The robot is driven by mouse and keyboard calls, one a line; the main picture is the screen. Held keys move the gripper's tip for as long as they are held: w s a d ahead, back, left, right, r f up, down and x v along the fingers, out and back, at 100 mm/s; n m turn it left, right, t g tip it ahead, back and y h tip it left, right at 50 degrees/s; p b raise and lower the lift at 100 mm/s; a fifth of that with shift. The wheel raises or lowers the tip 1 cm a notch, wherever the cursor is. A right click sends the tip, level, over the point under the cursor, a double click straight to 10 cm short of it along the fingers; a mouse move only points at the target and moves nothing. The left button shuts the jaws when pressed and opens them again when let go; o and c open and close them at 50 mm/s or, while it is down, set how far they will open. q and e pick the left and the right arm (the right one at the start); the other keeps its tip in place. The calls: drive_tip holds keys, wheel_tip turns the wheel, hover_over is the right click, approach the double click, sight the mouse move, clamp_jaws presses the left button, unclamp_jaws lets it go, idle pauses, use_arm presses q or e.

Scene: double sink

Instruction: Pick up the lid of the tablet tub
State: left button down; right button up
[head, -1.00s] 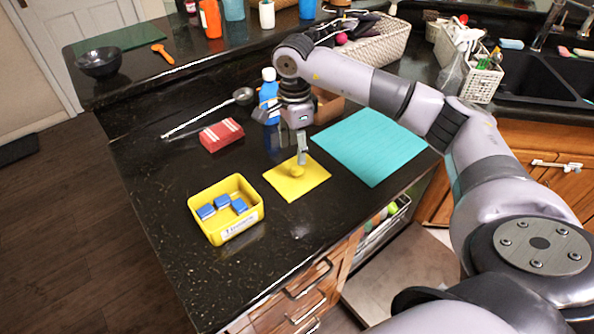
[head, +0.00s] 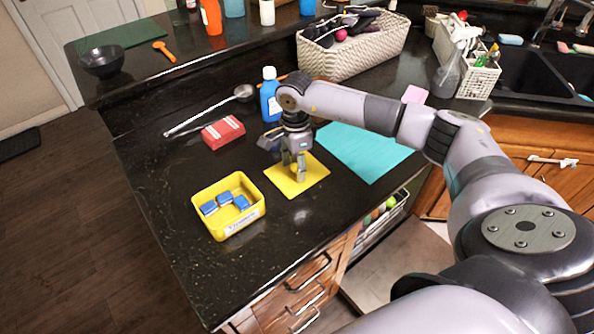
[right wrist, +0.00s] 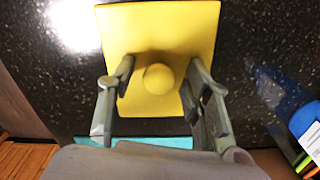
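The lid is a flat yellow square (head: 312,183) with a round knob, lying on the dark counter. The knob (right wrist: 158,78) shows in the right wrist view, and the gripper hides it in the head view. My right gripper (head: 296,170) points down over the lid. In the right wrist view its fingers (right wrist: 160,75) are spread, one on each side of the knob, with gaps between. The open yellow tub (head: 239,226) stands left of the lid with several blue tablets (head: 225,199) inside. My left gripper is not in view.
A teal mat (head: 365,152) lies right of the lid. A red box (head: 223,132), a ladle (head: 205,114) and a blue bottle (head: 270,98) are behind. A wicker basket (head: 350,52) stands farther back. The counter in front of the tub and lid is clear.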

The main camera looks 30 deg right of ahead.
clamp_jaws()
idle(0.3)
drive_tip(key=shift+r, duration=0.1)
